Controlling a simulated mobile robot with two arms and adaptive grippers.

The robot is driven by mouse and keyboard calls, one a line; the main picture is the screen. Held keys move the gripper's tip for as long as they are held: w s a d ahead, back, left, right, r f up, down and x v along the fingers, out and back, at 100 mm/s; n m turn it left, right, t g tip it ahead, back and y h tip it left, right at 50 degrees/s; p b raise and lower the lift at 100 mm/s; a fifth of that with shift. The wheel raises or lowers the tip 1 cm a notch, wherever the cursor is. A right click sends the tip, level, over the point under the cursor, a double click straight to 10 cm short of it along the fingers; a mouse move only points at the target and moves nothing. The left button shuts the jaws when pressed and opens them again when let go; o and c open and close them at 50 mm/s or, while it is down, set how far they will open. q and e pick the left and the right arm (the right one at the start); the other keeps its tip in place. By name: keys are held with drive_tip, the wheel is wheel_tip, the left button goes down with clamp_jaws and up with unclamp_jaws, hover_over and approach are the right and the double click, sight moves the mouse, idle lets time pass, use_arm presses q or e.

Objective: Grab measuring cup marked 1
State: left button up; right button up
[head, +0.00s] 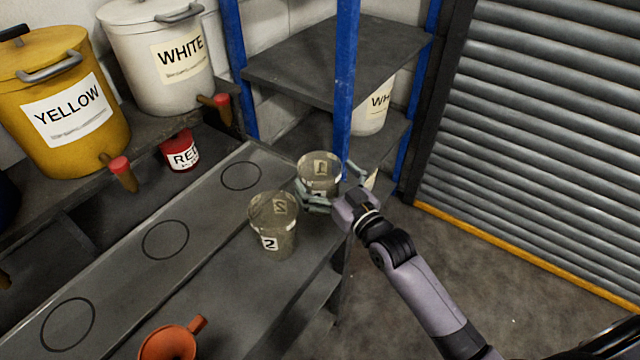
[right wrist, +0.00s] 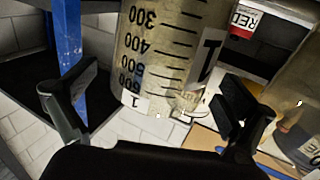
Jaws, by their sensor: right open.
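The clear measuring cup marked 1 (head: 319,170) stands at the far right end of the grey bench in the head view. In the right wrist view the cup (right wrist: 160,50) shows its scale and a "1" label between my fingers. My right gripper (head: 318,196) is open, with its fingers on either side of cup 1; the wrist view shows the gripper (right wrist: 150,105) with a gap to each finger. The measuring cup marked 2 (head: 274,225) stands just left of and nearer than cup 1. My left gripper is not in view.
The bench (head: 205,205) bears several black circles along its left side. Yellow (head: 85,150) and white (head: 155,75) drums with taps stand at left, a red can (head: 180,155) below. A blue shelf post (head: 347,70) rises close behind cup 1.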

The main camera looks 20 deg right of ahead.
drive_tip(key=shift+x, duration=1.15)
drive_tip(key=shift+s, duration=0.1)
drive_tip(key=shift+c, duration=0.6)
drive_tip(key=c, duration=1.2)
drive_tip(key=shift+o, duration=0.2)
